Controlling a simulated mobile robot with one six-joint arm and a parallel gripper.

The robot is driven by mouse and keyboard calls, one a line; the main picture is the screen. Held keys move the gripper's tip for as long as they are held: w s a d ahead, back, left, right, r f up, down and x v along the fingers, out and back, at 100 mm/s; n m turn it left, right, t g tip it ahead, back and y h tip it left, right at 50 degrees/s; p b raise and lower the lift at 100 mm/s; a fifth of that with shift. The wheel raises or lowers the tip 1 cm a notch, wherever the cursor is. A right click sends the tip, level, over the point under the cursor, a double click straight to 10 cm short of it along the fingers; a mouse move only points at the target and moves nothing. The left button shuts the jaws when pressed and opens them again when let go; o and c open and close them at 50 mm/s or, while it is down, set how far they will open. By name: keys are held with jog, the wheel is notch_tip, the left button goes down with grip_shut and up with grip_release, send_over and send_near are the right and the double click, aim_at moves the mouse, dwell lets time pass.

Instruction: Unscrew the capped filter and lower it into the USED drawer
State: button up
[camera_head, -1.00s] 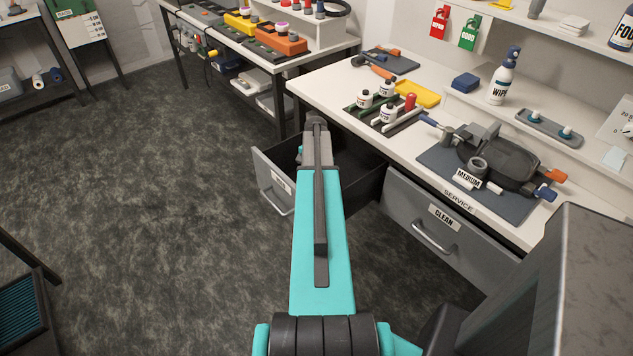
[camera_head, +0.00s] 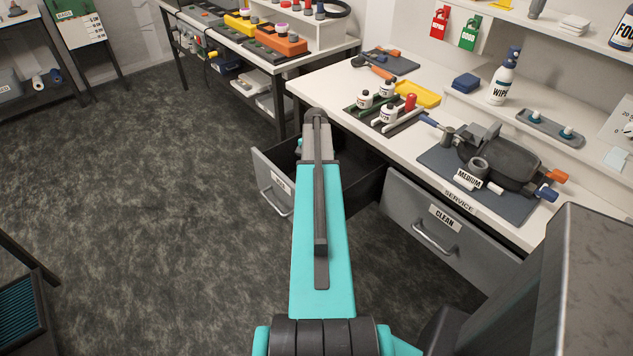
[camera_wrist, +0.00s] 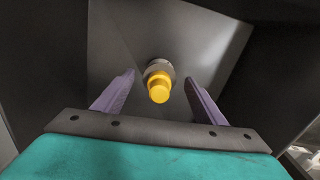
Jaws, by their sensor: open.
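The filter with its yellow cap (camera_wrist: 159,88) shows in the wrist view inside the open drawer, cap toward the camera, with a grey body (camera_wrist: 158,65) partly hidden behind the cap. My gripper (camera_wrist: 159,76) is open, with one purple finger on each side and a visible gap to the cap. In the head view my arm reaches over the open drawer (camera_head: 273,187) left of the CLEAN drawer; its front label is only partly readable. The arm hides my fingers and the filter there.
The closed CLEAN drawer (camera_head: 434,236) is to the right. On the bench above are a rack with white bottles (camera_head: 388,115), a yellow tray (camera_head: 419,94) and a dark housing (camera_head: 503,155) on a mat. Open floor lies to the left.

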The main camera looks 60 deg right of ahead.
jog(key=shift+r+b, duration=0.8)
jog(key=shift+r, duration=4.4)
